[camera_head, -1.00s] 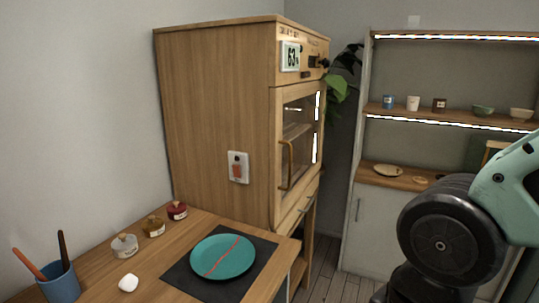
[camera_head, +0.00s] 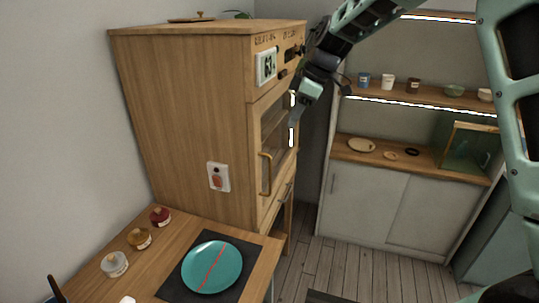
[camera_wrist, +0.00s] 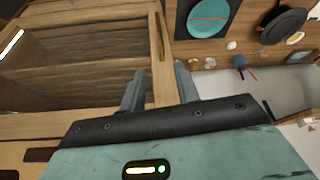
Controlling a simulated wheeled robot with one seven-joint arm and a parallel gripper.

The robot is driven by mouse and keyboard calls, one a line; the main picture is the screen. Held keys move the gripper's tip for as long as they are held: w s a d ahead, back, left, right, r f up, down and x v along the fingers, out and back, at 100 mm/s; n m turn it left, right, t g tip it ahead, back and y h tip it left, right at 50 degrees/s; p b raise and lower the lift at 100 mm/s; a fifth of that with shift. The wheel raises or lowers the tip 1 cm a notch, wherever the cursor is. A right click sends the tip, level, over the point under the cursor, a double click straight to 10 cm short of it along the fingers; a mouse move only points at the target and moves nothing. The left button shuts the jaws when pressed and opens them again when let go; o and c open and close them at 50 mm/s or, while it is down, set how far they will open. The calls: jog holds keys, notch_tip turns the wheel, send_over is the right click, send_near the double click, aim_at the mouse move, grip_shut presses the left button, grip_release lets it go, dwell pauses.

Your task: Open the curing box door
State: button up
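The curing box (camera_head: 180,120) is a tall wooden cabinet with a display reading about 63 and a glazed door (camera_head: 266,205) on its right face. The door looks shut. Its vertical brass handle (camera_head: 265,174) is on the door's near side, and shows in the wrist view (camera_wrist: 161,38). My gripper (camera_head: 296,118) is in front of the upper door, above and beyond the handle. In the wrist view my gripper (camera_wrist: 158,78) is open, its two fingers apart with a wooden strip of the box front seen between them. It holds nothing; contact with the door cannot be told.
A wooden table (camera_head: 185,235) before the box bears a teal plate (camera_head: 212,267) with a red seam on a dark mat, and small lidded jars (camera_head: 139,238). A shelf unit (camera_head: 365,200) with cups and a glass case (camera_head: 468,150) stands at right. Bare floor (camera_head: 305,258) lies between.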

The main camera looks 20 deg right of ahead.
jog(key=p+x, duration=0.6)
jog(key=x, duration=1.1)
jog(key=shift+c, duration=0.3)
jog(key=shift+d, duration=0.1)
grip_shut()
